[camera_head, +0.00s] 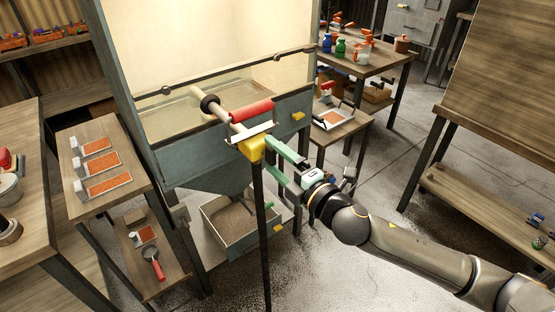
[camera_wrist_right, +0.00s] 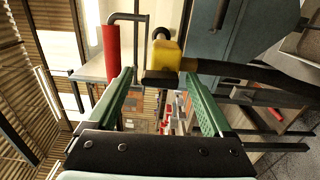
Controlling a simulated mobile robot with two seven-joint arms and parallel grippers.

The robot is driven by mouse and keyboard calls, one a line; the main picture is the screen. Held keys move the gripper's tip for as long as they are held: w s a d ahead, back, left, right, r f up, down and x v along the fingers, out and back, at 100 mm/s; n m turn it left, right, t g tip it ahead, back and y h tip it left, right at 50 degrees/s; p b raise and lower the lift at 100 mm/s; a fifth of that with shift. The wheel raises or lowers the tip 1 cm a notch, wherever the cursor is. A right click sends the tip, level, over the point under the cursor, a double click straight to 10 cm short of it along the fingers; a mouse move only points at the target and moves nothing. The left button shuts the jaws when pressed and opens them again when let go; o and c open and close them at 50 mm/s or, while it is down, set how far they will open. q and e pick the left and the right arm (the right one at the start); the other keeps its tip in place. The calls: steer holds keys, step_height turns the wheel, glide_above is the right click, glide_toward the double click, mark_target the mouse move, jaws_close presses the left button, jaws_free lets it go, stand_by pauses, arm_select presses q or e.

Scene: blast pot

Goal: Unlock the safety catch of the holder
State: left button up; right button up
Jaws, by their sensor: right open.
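The holder is a dark post (camera_head: 262,235) with a yellow block (camera_head: 252,147) at its top, beside a pale bar (camera_head: 249,133). A red grip (camera_head: 251,110) on a pinkish rod with a black ring (camera_head: 210,104) lies just above it. My right gripper (camera_head: 268,155) has green fingers, open and empty, pointing at the yellow block from the right. In the right wrist view the yellow block (camera_wrist_right: 167,57) appears just beyond and between the fingertips, and the red grip (camera_wrist_right: 111,52) is to its left. I cannot make out which part is the safety catch. My left gripper is not in view.
A grey-blue blast cabinet (camera_head: 190,155) stands right behind the post, with a bin (camera_head: 233,240) below. A wooden table (camera_head: 130,178) with several trays is at left. A small table (camera_head: 340,135) is behind the gripper. Open floor (camera_head: 350,270) lies below my right arm.

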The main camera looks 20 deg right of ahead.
steer(key=b+v, duration=0.3)
steer(key=v, duration=0.9)
steer(key=shift+s, duration=0.25)
steer(key=shift+d, duration=0.1)
step_height(320, 180, down, 14)
steer(key=s+d+m+g+h+p, duration=0.1)
steer(key=d+m+g+h+p, duration=0.15)
steer(key=m, duration=0.65)
steer(key=s+a+f+m+g, duration=0.2)
steer(key=s+f+m, duration=0.3)
steer(key=f, duration=0.4)
steer(key=s+a+f+m+g+h, duration=0.1)
steer(key=s+a+f+m+g, duration=0.2)
steer(key=s+f+m, duration=0.3)
step_height(320, 180, down, 3)
steer(key=shift+s+a+r+p, duration=0.15)
steer(key=shift+s+p, duration=0.3)
steer(key=shift+s, duration=0.05)
